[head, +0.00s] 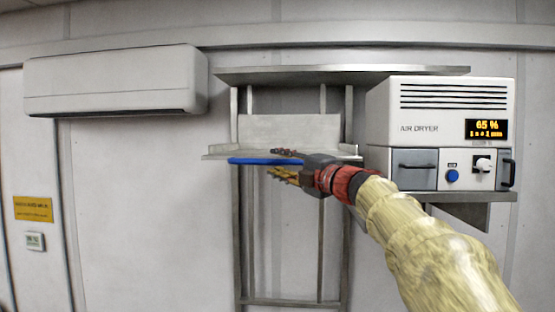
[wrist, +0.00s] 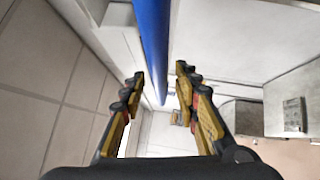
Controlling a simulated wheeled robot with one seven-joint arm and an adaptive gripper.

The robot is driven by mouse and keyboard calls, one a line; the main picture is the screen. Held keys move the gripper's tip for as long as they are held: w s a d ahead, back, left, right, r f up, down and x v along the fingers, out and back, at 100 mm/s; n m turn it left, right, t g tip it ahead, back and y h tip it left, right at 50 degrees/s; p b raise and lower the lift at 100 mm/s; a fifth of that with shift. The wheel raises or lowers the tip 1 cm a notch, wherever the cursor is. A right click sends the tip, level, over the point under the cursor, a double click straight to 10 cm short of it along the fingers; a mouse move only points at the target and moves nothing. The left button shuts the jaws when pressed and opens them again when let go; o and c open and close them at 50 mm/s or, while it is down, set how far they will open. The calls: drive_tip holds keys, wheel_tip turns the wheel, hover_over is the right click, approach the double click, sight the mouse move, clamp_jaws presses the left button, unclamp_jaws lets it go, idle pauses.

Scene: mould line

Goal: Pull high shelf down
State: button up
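The high shelf (head: 290,132) is a grey metal tray with a raised back, hung on an upright metal frame on the wall. A blue bar (head: 250,161) runs along its front edge. My gripper (head: 286,164) is at the right part of the bar, one finger above and one below it. In the wrist view the blue bar (wrist: 153,40) passes between the two spread fingers (wrist: 160,75), with gaps on both sides. I cannot tell how deep the bar sits between them. My gripper hides the bar's right end.
A top plate (head: 340,72) spans above the shelf. An air dryer (head: 440,135) stands on a bracket close to its right, beside my arm. An air conditioner (head: 115,82) hangs at upper left. Below the shelf, the space between the uprights (head: 346,250) looks empty.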

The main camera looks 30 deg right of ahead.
drive_tip(key=shift+w+a, duration=0.1)
drive_tip(key=shift+w, duration=0.35)
drive_tip(key=shift+s+r, duration=0.1)
drive_tip(key=c, duration=0.8)
clamp_jaws()
